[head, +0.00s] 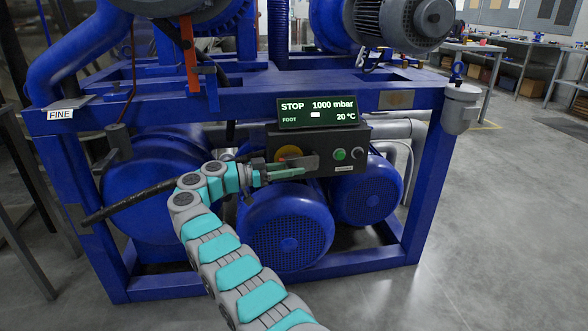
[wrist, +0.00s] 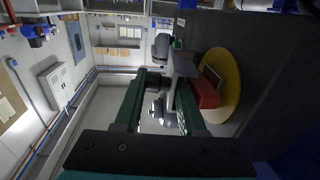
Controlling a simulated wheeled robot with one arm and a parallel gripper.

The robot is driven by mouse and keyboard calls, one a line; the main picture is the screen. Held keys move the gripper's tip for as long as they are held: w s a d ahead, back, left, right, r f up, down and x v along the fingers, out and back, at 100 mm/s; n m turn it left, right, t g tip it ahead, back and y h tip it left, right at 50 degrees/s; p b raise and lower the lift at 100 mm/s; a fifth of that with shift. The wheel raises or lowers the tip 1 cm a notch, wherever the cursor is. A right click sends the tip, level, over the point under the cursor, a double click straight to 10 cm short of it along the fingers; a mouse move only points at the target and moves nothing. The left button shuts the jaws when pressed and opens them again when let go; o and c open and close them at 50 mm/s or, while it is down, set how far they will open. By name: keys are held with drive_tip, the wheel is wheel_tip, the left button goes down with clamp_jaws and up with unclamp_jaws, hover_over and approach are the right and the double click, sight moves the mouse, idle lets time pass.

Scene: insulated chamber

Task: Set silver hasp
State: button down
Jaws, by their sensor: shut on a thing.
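The silver hasp (head: 304,160) is a grey, flat piece at the left of the dark control box, in front of a yellow disc (head: 283,153). In the wrist view the hasp (wrist: 182,64) lies between the green fingers, close to the red handle (wrist: 208,92) on the yellow disc (wrist: 232,72). My gripper (head: 300,170) reaches the box from the left and is shut on the hasp; it also shows in the wrist view (wrist: 160,78). The fingers hide part of the hasp, and I cannot tell if it touches the red handle.
The control box (head: 360,134) carries a green button (head: 340,154), a grey knob (head: 358,153) and a display (head: 317,112) reading STOP, 1000 mbar, 20 °C. Blue motors (head: 286,230) sit below, inside a blue frame (head: 423,170). Open floor lies to the right.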

drive_tip(key=shift+d, duration=0.2)
drive_tip(key=c, duration=0.6)
unclamp_jaws()
drive_tip(key=shift+a, duration=0.2)
